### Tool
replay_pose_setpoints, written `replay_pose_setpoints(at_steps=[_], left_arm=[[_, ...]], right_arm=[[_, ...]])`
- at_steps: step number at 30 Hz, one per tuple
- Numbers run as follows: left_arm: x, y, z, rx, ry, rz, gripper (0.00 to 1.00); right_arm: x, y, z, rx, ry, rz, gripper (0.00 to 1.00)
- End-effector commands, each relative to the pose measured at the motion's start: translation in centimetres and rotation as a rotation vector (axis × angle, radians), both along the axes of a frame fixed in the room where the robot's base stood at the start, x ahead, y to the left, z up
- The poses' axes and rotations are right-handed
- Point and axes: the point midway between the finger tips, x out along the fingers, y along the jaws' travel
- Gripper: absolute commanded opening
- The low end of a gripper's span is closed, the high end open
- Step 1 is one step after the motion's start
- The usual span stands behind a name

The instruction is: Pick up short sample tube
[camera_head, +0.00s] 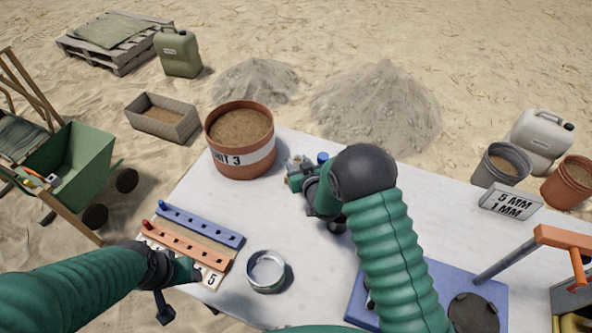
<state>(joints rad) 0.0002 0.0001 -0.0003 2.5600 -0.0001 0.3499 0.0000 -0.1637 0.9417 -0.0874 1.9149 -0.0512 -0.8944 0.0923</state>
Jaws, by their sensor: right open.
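My right arm reaches up over the middle of the white table (318,255). Whether that cap belongs to the short sample tube, I cannot tell, as my wrist and gripper hide much there. A blue rack strip (200,225) and an orange rack strip (187,243) lie at the table's left. A blue-topped piece (162,205) and a red-topped piece (146,224) stand at their left ends. My left gripper (186,272) is beside the racks; its jaws are unclear.
A terracotta tub of sand (240,166) stands on the back left. A round metal tin (266,270) stands at the front. A blue board (440,275) with an orange-handled tool (562,237) is at right, near a sieve sign (511,202) and grey bucket (498,168).

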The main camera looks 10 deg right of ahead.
Motion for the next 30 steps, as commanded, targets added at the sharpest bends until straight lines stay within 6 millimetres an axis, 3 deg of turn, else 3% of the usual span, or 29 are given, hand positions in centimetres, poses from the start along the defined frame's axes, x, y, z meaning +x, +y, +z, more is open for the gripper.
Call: replay_pose_setpoints(at_steps=[2, 10, 25, 30], left_arm=[[0.0, 0.0, 0.0, 0.0, 0.0, 0.0, 0.52], [0.0, 0.0, 0.0, 0.0, 0.0, -0.001, 0.52], [0.0, 0.0, 0.0, 0.0, 0.0, 0.0, 0.52], [0.0, 0.0, 0.2, 0.0, 0.0, 0.0, 0.52]], right_arm=[[0.0, -0.1, 0.0, 0.001, 0.0, 0.0, 0.37], [0.0, -0.1, 0.0, -0.001, 0.001, -0.002, 0.01], [0.0, 0.0, 0.1, -0.001, 0.001, -0.001, 0.0], [0.0, 0.0, 2.7, 0.0, -0.004, -0.001, 0.0]])
